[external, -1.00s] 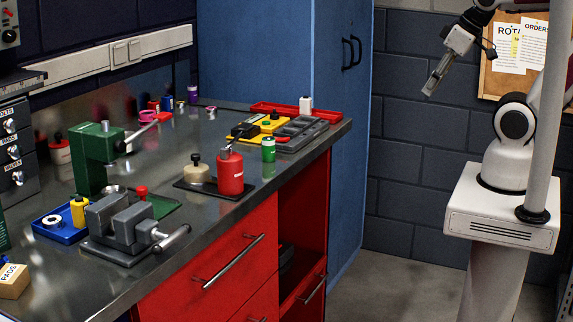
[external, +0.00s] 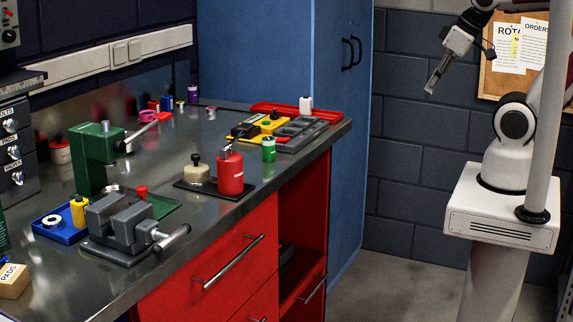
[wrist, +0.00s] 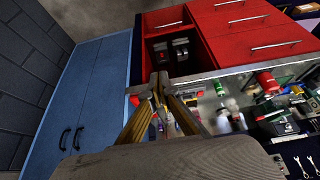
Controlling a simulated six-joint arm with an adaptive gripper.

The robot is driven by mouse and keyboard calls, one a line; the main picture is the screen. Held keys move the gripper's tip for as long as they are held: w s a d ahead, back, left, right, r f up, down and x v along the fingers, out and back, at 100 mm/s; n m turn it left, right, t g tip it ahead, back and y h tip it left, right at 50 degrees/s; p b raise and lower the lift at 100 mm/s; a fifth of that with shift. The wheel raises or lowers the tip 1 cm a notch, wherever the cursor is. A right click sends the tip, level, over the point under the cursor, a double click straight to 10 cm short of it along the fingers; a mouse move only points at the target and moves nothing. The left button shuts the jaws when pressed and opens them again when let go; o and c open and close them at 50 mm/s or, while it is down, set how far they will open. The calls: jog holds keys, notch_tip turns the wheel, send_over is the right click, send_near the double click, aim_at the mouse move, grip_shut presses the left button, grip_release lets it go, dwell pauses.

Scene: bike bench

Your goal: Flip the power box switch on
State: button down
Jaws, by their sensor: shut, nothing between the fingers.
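A grey box (external: 8,24) with a red part and a dark knob is cut off by the top left edge of the external view. It may be the power box; I cannot make out its switch or the switch's position. My gripper (external: 431,88) is shut and empty. It hangs in the air at the right, in front of the dark block wall and far from that box. In the wrist view my gripper's fingertips (wrist: 160,80) come together above the bench area, touching nothing that I can tell.
The metal bench (external: 160,205) carries a grey vise (external: 120,222), a green press (external: 95,158), a red bottle (external: 230,172) and a red tray (external: 290,111). A blue cabinet (external: 262,60) stands behind. The air between my gripper and the bench is clear.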

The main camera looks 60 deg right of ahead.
jog(key=s+d+f+x, duration=0.1)
jog(key=s+x, duration=0.1)
jog(key=x, duration=1.8)
jog(key=s+f+x, duration=0.1)
jog(key=s+x, duration=0.1)
jog(key=x, duration=1.9)
jog(key=s+d+f+x, duration=0.1)
jog(key=s+x, duration=0.2)
jog(key=x, duration=1.7)
jog(key=w+r+t, duration=0.8)
jog(key=w, duration=0.4)
jog(key=shift+w+a+r, duration=0.2)
jog(key=shift+w+r, duration=0.2)
jog(key=shift+w, duration=0.1)
send_over(286, 254)
jog(key=shift+w+f, duration=0.15)
jog(key=shift+f, duration=0.75)
jog(key=shift+w+f, duration=0.15)
jog(key=shift+f, duration=0.75)
jog(key=shift+s+f, duration=0.15)
jog(key=shift+f, duration=0.85)
jog(key=shift+s+f, duration=0.15)
jog(key=shift+f, duration=0.85)
